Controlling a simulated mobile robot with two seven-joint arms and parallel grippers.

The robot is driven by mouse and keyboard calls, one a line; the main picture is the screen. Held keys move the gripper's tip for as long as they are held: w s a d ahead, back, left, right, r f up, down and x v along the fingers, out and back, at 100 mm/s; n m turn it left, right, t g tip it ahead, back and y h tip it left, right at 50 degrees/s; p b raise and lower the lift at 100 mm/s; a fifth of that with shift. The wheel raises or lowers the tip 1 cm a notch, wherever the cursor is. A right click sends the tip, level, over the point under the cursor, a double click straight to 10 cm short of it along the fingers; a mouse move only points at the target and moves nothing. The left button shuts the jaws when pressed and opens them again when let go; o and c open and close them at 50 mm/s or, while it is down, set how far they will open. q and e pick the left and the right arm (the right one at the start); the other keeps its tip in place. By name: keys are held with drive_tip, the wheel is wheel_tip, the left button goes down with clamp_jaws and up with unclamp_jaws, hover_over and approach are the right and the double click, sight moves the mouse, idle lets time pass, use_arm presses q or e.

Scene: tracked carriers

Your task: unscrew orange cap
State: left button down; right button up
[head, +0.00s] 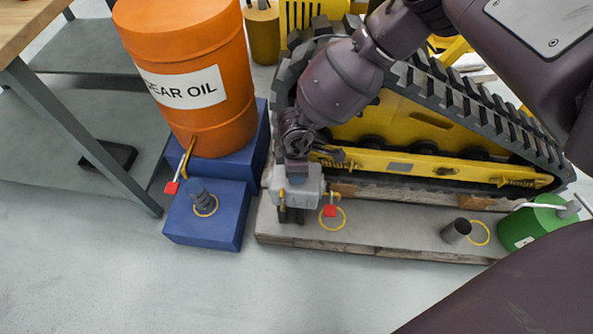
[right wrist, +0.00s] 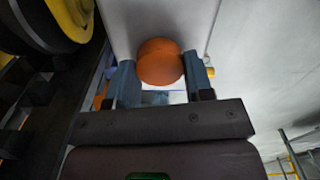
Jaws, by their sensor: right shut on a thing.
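The round orange cap (right wrist: 160,62) sits between the two blue-grey fingers of my right gripper (right wrist: 161,78) in the right wrist view. The fingers lie against its left and right sides, and the gripper is shut on it. A pale flat surface shows behind the cap. In the head view my right arm reaches down to a pale grey box-like body (head: 297,185) at the left end of the pallet. The cap cannot be made out clearly there, and the fingertips are hard to separate from the body. My left gripper is not in view.
An orange gear oil drum (head: 226,125) stands left on a blue stand (head: 205,228). A yellow tracked carrier (head: 400,135) fills the back of the pallet (head: 390,238). A black cylinder (head: 456,231) and green can (head: 528,226) are at the right. The front floor is clear.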

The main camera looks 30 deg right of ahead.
drive_tip(key=shift+s+a, duration=0.15)
idle(0.3)
drive_tip(key=o, duration=0.9)
